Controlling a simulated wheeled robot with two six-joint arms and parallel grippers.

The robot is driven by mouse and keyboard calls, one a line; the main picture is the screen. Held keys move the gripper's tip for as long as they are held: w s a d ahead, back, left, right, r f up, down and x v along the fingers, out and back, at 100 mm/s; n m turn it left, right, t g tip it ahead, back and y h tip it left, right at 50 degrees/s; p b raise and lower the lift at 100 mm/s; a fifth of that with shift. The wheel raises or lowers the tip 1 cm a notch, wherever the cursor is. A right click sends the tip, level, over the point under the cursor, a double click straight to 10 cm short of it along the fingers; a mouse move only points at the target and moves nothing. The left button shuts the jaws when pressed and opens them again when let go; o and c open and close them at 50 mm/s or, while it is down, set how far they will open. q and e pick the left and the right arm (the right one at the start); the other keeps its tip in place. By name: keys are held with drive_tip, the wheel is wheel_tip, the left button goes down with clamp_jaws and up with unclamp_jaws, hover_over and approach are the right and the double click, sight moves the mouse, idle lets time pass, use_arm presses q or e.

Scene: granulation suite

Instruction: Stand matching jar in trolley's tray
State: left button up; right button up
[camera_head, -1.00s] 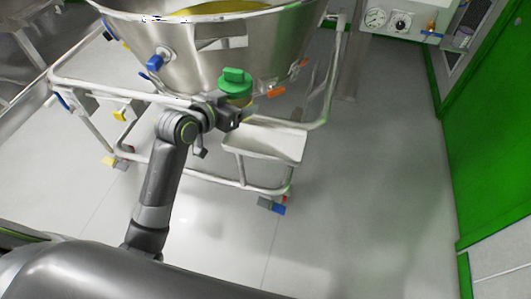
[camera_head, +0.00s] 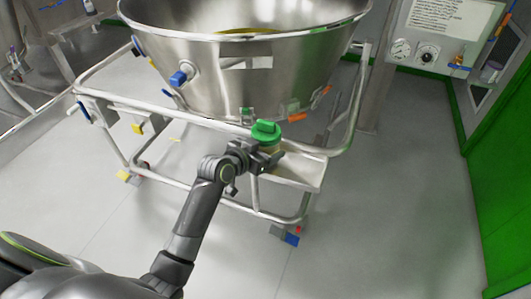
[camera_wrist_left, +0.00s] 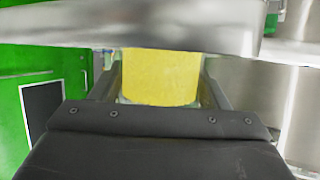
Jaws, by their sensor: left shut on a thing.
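My left gripper (camera_head: 268,158) is shut on a jar with a green lid (camera_head: 265,131), held upright. The wrist view shows the jar's yellow body (camera_wrist_left: 160,77) between the two fingers. The jar is at the left end of the trolley's small tray (camera_head: 308,173), in front of the big steel bowl (camera_head: 215,85). The gripper hides the jar's base in the head view, so I cannot tell whether it touches the tray. My right gripper is not in view.
The trolley's tubular rail (camera_head: 170,113) runs around the bowl, close to my gripper. A metal bar (camera_wrist_left: 130,27) crosses the top of the wrist view, in front of the jar's upper part. A gauge panel (camera_head: 425,50) stands at the back right. Floor to the right is clear.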

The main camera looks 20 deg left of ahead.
use_arm(q)
drive_tip(key=shift+f, duration=0.6)
drive_tip(key=shift+f, duration=0.15)
drive_tip(key=o, duration=1.1)
